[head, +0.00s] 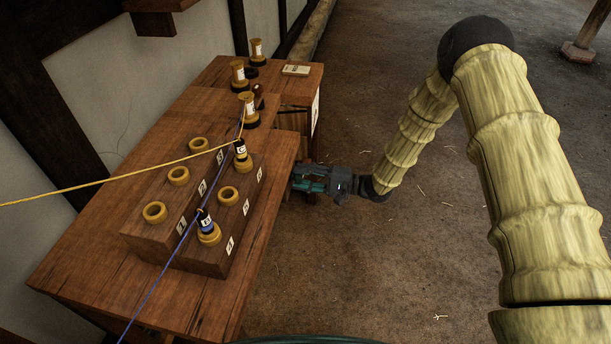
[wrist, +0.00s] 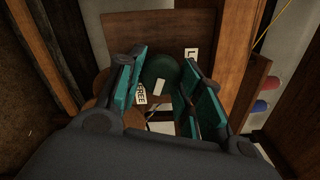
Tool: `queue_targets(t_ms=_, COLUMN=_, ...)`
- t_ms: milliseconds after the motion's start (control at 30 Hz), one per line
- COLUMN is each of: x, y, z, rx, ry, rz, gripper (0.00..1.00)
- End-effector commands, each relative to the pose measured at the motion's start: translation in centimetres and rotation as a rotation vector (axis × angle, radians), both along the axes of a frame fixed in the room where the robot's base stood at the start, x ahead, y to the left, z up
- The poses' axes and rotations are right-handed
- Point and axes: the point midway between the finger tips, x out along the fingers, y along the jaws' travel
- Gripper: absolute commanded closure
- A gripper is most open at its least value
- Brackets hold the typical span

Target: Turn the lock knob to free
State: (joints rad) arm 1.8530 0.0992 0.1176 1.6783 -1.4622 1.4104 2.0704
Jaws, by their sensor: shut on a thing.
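The lock knob (wrist: 156,66) is a dark green round knob with a white mark, seen in the wrist view between my fingers. A white label reading FREE (wrist: 141,93) sits at its lower left. Another label, showing an L (wrist: 191,54), sits at its upper right, the rest hidden by a finger. My gripper (wrist: 160,78) is shut on the knob. In the head view my gripper (head: 306,180) is at the right side of the wooden bench, and the bench hides the knob there. Which label the white mark points to, I cannot tell clearly.
The bench (head: 80,260) carries a stepped block (head: 150,235) with several yellow rings and labels. Yellow and blue cords run from two dark pegs. Several spools (head: 238,75) stand at the back. Open floor (head: 400,270) lies to the right.

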Motion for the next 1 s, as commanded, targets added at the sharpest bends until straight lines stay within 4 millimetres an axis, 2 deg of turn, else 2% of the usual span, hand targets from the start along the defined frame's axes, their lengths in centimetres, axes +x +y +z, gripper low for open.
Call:
queue_targets(t_ms=533, x=0.17, y=0.11, z=0.15, rx=0.006, ry=0.019, rz=-0.002, gripper=0.88)
queue_targets(t_ms=567, x=0.17, y=0.11, z=0.15, rx=0.005, ry=0.019, rz=-0.002, gripper=0.58)
queue_targets(t_ms=633, x=0.16, y=0.08, z=0.13, rx=0.005, ry=0.019, rz=-0.002, gripper=0.46)
queue_targets(t_ms=667, x=0.14, y=0.06, z=0.11, rx=0.006, ry=0.02, rz=-0.002, gripper=0.43)
queue_targets(t_ms=1000, x=0.02, y=-0.19, z=0.0, rx=0.005, ry=0.021, rz=-0.001, gripper=0.43)
